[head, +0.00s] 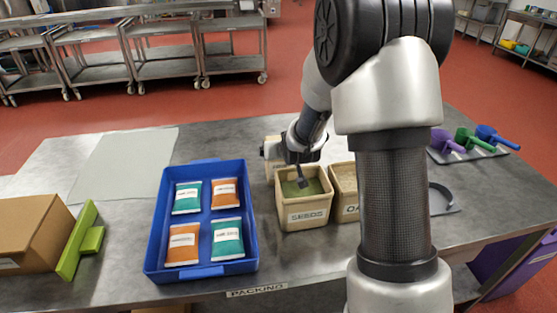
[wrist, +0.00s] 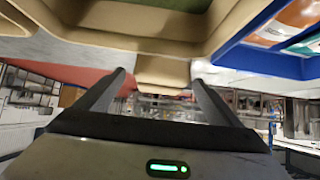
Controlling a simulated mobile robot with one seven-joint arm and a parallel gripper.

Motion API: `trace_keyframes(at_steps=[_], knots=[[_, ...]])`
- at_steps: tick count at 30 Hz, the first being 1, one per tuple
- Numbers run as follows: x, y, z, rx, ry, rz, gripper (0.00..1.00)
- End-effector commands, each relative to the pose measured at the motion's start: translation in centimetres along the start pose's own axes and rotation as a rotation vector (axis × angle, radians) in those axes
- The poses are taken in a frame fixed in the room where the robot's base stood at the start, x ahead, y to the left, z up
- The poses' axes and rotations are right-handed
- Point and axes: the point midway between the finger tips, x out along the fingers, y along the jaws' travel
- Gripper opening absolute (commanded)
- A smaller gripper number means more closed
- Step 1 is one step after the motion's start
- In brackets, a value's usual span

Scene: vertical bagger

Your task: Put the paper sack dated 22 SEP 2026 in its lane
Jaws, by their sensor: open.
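No paper sack with a readable 22 SEP 2026 date shows in either view, and no lane is recognisable. A blue tray (head: 207,165) on the table holds several flat packets, such as a teal one (head: 187,197) and an orange one (head: 183,243); their print is too small to read. My gripper (head: 302,182) is by the bin labelled SEEDS (head: 304,214), with a dark finger showing over its opening. In the wrist view my gripper (wrist: 160,80) is open, its two fingers apart with nothing held between them. A tan bin wall (wrist: 240,20) fills the top there.
A second tan bin (head: 343,184) stands right of the SEEDS bin, partly behind my arm. A brown box (head: 28,232) and a green bracket (head: 80,240) are at the left. Coloured scoops (head: 468,140) lie at the right. A grey mat (head: 125,165) is bare.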

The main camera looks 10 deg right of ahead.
Motion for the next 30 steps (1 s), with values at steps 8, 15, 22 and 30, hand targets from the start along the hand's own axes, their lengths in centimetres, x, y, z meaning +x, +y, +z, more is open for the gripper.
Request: trace_keyframes(at_steps=[8,15,22,30], knots=[[2.5,-0.1,0.3,0.0,-0.003,0.0,0.88],[5.5,-0.2,0.5,0.001,-0.002,0.0,0.88],[5.8,-0.2,0.4,0.001,-0.001,0.0,0.88],[5.8,-0.2,0.4,0.0,-0.001,0.0,0.49]])
